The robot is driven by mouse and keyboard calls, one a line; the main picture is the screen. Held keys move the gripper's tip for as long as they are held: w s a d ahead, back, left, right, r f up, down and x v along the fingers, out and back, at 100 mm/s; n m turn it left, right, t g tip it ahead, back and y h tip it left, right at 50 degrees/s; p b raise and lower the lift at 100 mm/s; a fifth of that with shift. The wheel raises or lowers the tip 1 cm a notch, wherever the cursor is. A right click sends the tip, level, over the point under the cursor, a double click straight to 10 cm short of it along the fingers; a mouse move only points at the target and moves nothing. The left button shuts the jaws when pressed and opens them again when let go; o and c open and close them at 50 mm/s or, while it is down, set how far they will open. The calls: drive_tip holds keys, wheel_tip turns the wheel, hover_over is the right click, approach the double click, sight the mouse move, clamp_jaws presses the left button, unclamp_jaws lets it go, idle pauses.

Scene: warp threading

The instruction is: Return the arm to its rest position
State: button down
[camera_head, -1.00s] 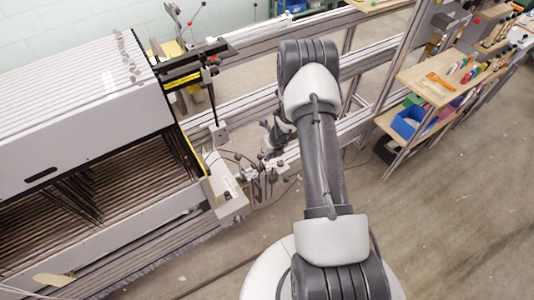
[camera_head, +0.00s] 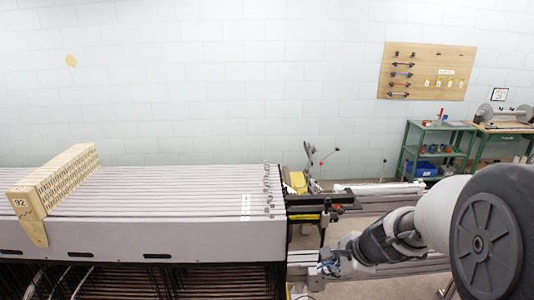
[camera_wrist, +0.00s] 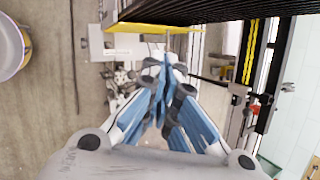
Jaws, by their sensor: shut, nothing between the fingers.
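My arm (camera_head: 430,225) reaches in from the right edge in the head view, its large grey joint close to the camera. My gripper (camera_wrist: 165,70) shows in the wrist view with its blue-padded fingers brought together and nothing between them. In the head view the gripper end lies low, beside the right end of the grey loom frame (camera_head: 150,238), and is hard to make out. In the wrist view the gripper points toward a yellow-edged machine part (camera_wrist: 150,28) and small metal fittings (camera_wrist: 125,78); I cannot tell the gap.
A beige block marked 92 (camera_head: 60,185) sits on the loom's left part. Metal rails (camera_head: 385,198) run to the right of the loom. A green shelf (camera_head: 435,150) and a tool board (camera_head: 427,71) stand at the back wall. A round container (camera_wrist: 12,45) is on the floor.

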drive_tip(key=s+a+r+n, duration=0.2)
drive_tip(key=s+r+n, duration=0.3)
drive_tip(key=s, duration=0.2)
drive_tip(key=s+a+r+n, duration=0.3)
drive_tip(key=s+r+n, duration=0.2)
drive_tip(key=s+n, duration=0.15)
drive_tip(key=s+d+r+n+h, duration=0.1)
drive_tip(key=s+d+n+h, duration=0.2)
drive_tip(key=s+n, duration=0.4)
drive_tip(key=s, duration=0.6)
drive_tip(key=shift+s+g, duration=0.3)
drive_tip(key=shift+s, duration=0.05)
drive_tip(key=shift+d+r+n, duration=0.1)
drive_tip(key=shift+n, duration=0.15)
